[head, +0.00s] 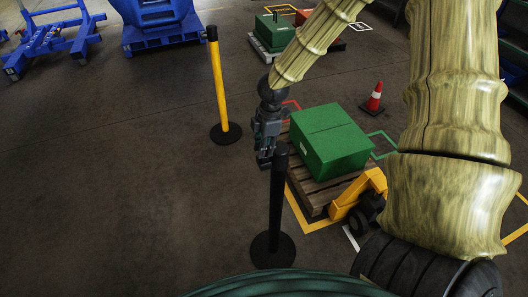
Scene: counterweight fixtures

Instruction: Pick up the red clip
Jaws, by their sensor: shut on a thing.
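My gripper (265,162) hangs down from the end of my arm near the middle of the head view, its fingers dark grey. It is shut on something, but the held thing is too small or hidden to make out. The top of a black post (277,205) overlaps the right side of the fingers in the picture. I cannot tell whether they touch. I cannot pick out a red clip for certain.
A green box (328,139) sits on a wooden pallet (313,196) with a yellow pallet jack (358,192). Blue fixtures (159,22) stand at the back left. The left floor is clear.

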